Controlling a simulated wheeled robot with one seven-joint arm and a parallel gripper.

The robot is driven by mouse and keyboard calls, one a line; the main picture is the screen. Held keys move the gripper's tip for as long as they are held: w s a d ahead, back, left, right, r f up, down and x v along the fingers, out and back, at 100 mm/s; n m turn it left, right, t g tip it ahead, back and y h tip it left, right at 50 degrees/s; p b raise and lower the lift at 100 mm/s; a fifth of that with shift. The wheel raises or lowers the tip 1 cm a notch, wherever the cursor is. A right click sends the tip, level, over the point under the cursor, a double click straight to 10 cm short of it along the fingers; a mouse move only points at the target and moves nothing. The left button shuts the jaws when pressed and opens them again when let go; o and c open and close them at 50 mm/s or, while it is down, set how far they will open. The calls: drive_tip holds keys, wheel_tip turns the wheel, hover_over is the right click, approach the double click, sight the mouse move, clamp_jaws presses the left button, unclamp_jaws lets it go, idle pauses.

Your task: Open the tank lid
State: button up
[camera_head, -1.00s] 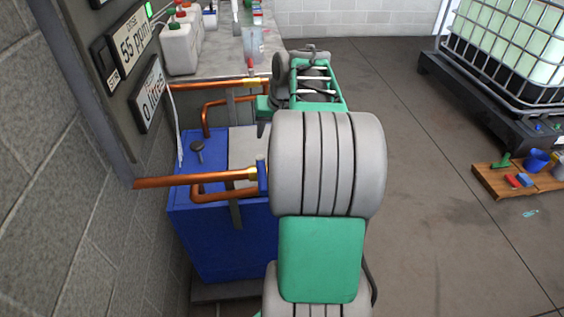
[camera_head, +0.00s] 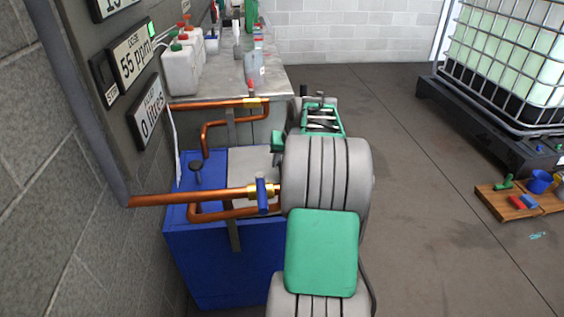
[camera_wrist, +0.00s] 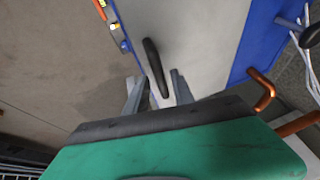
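The blue tank (camera_head: 215,265) stands by the wall at the left in the head view. A pale grey lid (camera_head: 250,165) lies on its top and is flat and closed. In the wrist view the grey lid (camera_wrist: 205,35) carries a dark bar handle (camera_wrist: 153,62). My gripper (camera_wrist: 157,86) is open, with its two grey fingers apart. The lower end of the handle shows between the fingers; I cannot tell how far below it is, or whether they touch. In the head view my arm hides the fingers and the handle.
Copper pipes (camera_head: 160,199) with a blue valve (camera_head: 262,195) cross above the tank's near side. A black knob (camera_head: 196,166) stands near the wall. A metal counter (camera_head: 225,85) with bottles lies behind. The floor to the right is clear up to a wooden board (camera_head: 495,203).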

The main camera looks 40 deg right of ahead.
clamp_jaws()
idle(1.1)
